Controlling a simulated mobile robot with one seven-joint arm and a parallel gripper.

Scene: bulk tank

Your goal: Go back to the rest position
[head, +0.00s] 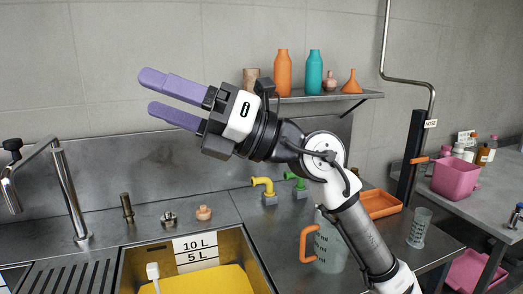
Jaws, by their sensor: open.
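My gripper (160,95) is raised high at the upper left, in front of the wall. Its two purple fingers point left and stand apart, with nothing between them. My arm reaches up from the lower right, across the counter. The gripper is above the steel backsplash and clear of the counter, touching nothing that I can see.
A steel sink (130,275) with yellow contents and a faucet (66,190) lie below. A measuring jug (330,250) stands close to my arm. An orange tray (382,204) and a clear beaker (419,228) are right of it. A wall shelf (335,97) holds bottles behind my arm.

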